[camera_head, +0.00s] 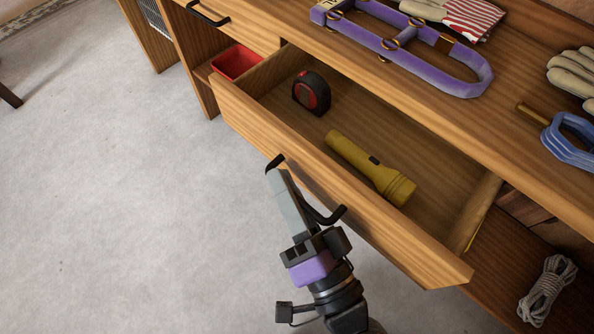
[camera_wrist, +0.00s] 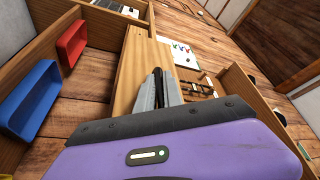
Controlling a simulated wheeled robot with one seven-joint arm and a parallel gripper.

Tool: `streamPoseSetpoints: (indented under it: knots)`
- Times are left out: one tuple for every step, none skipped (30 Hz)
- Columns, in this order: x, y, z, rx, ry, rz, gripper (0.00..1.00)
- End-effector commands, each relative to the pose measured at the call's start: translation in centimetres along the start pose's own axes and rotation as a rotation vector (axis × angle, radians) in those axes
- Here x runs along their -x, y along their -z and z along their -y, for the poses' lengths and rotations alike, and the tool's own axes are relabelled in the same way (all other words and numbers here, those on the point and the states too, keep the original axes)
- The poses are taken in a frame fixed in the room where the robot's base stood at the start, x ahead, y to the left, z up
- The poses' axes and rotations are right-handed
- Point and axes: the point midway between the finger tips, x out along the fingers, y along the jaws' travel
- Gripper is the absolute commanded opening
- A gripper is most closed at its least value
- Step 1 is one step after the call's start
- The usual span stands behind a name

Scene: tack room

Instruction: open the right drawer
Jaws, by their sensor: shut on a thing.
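The right drawer (camera_head: 340,195) is pulled well out from under the wooden bench top, and its inside shows in the head view. A dark bar handle (camera_head: 328,216) is on its wooden front. My gripper (camera_head: 282,182) is at this handle, its grey fingers shut on the bar and partly hiding it. In the wrist view, the closed fingers of my gripper (camera_wrist: 159,78) lie against the drawer's wooden front (camera_wrist: 130,75); the handle is hard to make out there. A black and red tape measure (camera_head: 311,93) and a yellow flashlight (camera_head: 371,168) lie inside the drawer.
A second drawer handle (camera_head: 208,14) is at the upper left. A red bin (camera_head: 236,62) sits under the bench. A purple halter (camera_head: 410,55), gloves (camera_head: 575,72) and a blue looped item (camera_head: 570,140) lie on top. Coiled rope (camera_head: 546,289) is lower right. Floor at left is clear.

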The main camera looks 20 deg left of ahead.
Motion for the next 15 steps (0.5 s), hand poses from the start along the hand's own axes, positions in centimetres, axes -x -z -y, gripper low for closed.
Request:
streamPoseSetpoints:
  knots:
    - [0.07,-0.08,0.01,-0.002,-0.001,-0.001,0.00]
    - [0.08,-0.11,0.04,-0.002,-0.001,-0.001,0.00]
    - [0.08,-0.13,0.07,-0.002,-0.001,-0.001,0.00]
    - [0.08,-0.13,0.08,-0.002,-0.001,-0.001,0.00]
    - [0.08,-0.13,0.08,-0.001,-0.001,-0.001,0.00]
    - [0.08,-0.13,0.08,-0.001,-0.001,-0.001,0.00]
    - [0.08,-0.13,0.08,-0.001,-0.001,-0.001,0.00]
    - [0.07,-0.13,0.08,-0.001,-0.001,-0.001,0.00]
    - [0.07,-0.13,0.07,-0.001,-0.001,-0.001,0.00]
    - [0.07,-0.13,0.07,-0.001,-0.001,0.000,0.00]
    - [0.07,-0.13,0.07,-0.001,-0.001,0.000,0.00]
    - [0.07,-0.13,0.07,-0.001,-0.001,0.000,0.17]
    - [0.07,-0.13,0.07,-0.001,-0.001,0.000,0.20]
    - [0.07,-0.13,0.07,-0.001,-0.001,0.000,0.20]
    - [0.06,-0.13,0.07,-0.001,-0.001,0.000,0.20]
